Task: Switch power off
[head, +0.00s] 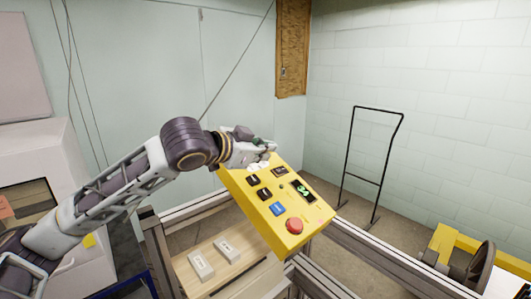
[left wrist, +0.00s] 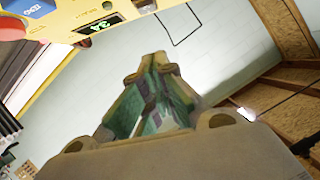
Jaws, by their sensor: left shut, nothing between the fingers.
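A yellow control panel (head: 275,234) stands tilted at the middle of the head view. It has several dark buttons, a blue button (head: 278,209), a red round button (head: 294,225) and a display (head: 303,192) with green digits. My left gripper (head: 263,164) is at the panel's upper left edge, above the top buttons. Its fingers are shut with nothing between them. Whether it touches the panel cannot be told. In the left wrist view the gripper's fingertips (left wrist: 158,62) point toward the wall, with part of the yellow panel (left wrist: 65,18) at the top left. My right gripper is not in view.
Two pale blocks sit on a wooden board (head: 235,271) below the panel. Metal frame rails (head: 360,249) run beside it. A black wire stand (head: 348,155) is behind to the right. A yellow machine with a dark wheel (head: 481,268) is at the lower right.

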